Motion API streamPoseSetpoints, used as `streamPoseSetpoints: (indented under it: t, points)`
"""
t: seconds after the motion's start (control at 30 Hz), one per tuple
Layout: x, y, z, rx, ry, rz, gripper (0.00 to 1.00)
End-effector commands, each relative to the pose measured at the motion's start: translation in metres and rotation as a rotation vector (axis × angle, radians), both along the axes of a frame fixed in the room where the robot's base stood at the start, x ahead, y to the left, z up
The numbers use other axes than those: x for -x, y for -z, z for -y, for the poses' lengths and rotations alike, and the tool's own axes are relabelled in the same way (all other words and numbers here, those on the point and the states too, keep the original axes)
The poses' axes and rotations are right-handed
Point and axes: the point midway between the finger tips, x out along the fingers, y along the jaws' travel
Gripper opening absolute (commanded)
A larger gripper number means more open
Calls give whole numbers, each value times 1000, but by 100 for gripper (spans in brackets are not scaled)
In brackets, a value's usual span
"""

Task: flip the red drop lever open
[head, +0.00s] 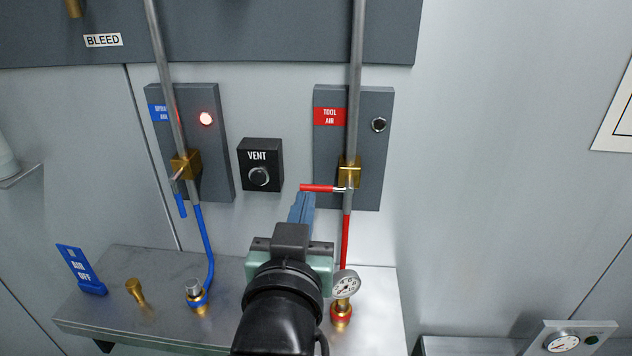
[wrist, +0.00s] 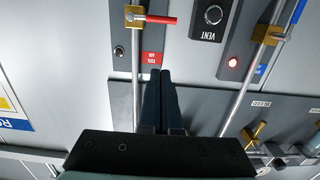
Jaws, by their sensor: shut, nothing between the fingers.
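The red drop lever (head: 318,188) sticks out level to the left from the brass valve (head: 349,174) on the right-hand pipe, below the red "TOOL AIR" label (head: 329,116). In the wrist view the lever (wrist: 161,20) points right from the valve (wrist: 135,16). My gripper (head: 304,196) is shut and empty. In the head view its blue fingertips appear just below the lever's free end. In the wrist view the fingertips (wrist: 161,73) are apart from the lever in the picture. I cannot tell whether they touch it.
The black VENT button box (head: 260,165) is left of the lever. A second brass valve (head: 185,164) with a blue handle and a lit red lamp (head: 206,118) is farther left.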

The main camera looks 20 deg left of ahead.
Motion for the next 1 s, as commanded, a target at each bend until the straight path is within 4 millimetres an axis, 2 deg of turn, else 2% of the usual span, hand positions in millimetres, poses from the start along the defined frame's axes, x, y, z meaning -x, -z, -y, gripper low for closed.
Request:
streamPoseSetpoints:
  t: [0.27, 0.43, 1.0]
  points:
    - [-1, -1, 0, -1, 0, 2, 0]
    - [-12, -2, -3, 0, 1, 1, 0]
    - [-97, 1, -27, 0, 0, 2, 0]
